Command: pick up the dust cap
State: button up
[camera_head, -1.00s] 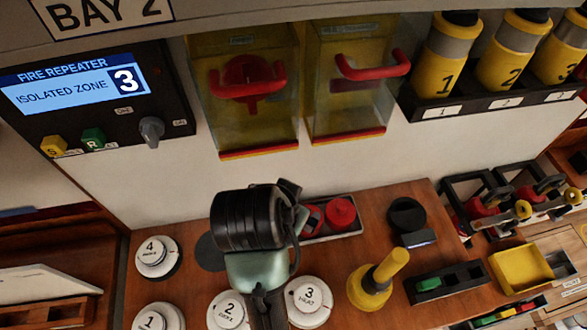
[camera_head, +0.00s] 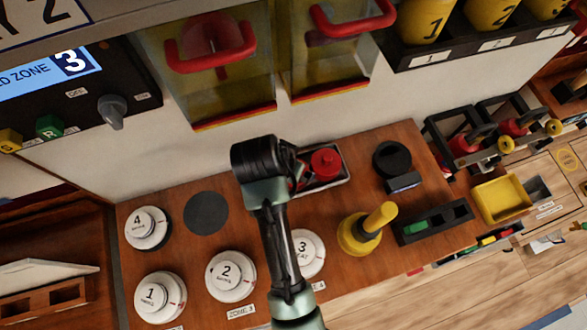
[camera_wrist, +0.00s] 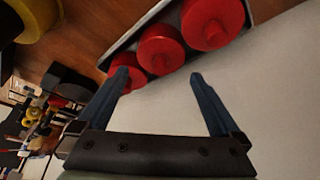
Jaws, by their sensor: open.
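Red round caps, which I take to be the dust caps, sit in a light-rimmed tray on the wooden bench. In the head view one red cap (camera_head: 326,163) shows clearly and another is partly hidden behind my gripper (camera_head: 297,165). The wrist view shows three red caps in a row: one at upper right (camera_wrist: 213,20), a middle one (camera_wrist: 160,48) and one partly behind the left finger. My gripper (camera_wrist: 158,76) is open and empty. Its fingertips point toward the row, with the middle cap just beyond the gap; I cannot tell whether they touch.
White numbered detectors (camera_head: 231,275) stand left and in front of my arm. A yellow tool with a handle (camera_head: 365,230), a black round item (camera_head: 392,160) and a black tray (camera_head: 433,224) are right. Yellow boxes with red handles (camera_head: 211,60) hang on the wall behind.

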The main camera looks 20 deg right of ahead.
jog(key=x, duration=0.4)
jog(key=shift+c, duration=0.2)
jog(key=c, duration=1)
jog(key=shift+a, duration=0.1)
jog(key=shift+s+r, duration=0.1)
